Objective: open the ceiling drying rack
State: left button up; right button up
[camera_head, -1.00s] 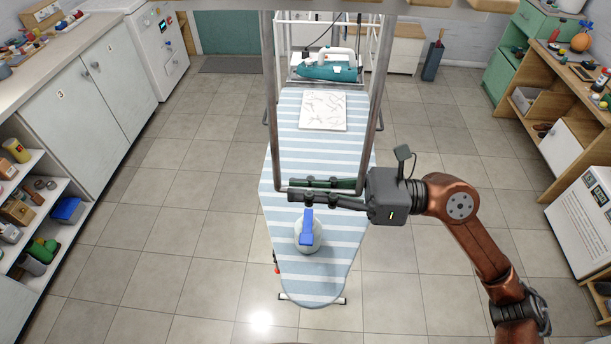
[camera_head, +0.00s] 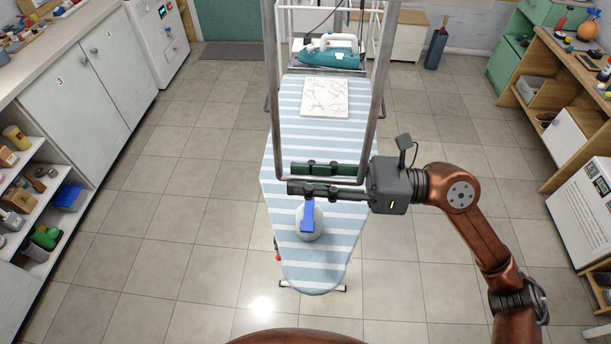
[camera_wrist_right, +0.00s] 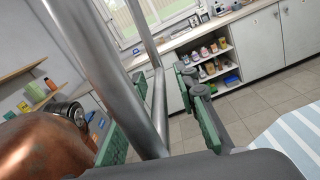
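The ceiling drying rack shows as a grey metal U-shaped frame (camera_head: 271,95) hanging down in the middle of the head view. Its lower crossbar lies above the ironing board. My right gripper (camera_head: 305,179) reaches in from the right with its two green-padded fingers apart, one on each side of the crossbar. In the right wrist view the metal frame (camera_wrist_right: 103,75) passes between the separated fingers (camera_wrist_right: 158,130), with gaps visible. The upper part of the rack is out of view. My left gripper is not in view.
A striped ironing board (camera_head: 320,255) stands below, with a white-and-blue bottle (camera_head: 308,220), a folded cloth (camera_head: 324,97) and a teal iron (camera_head: 328,52). Cabinets (camera_head: 85,90) line the left; shelves (camera_head: 545,100) line the right. The tiled floor is free on both sides.

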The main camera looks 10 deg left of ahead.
jog(key=w+d, duration=0.1)
jog(key=d, duration=1.1)
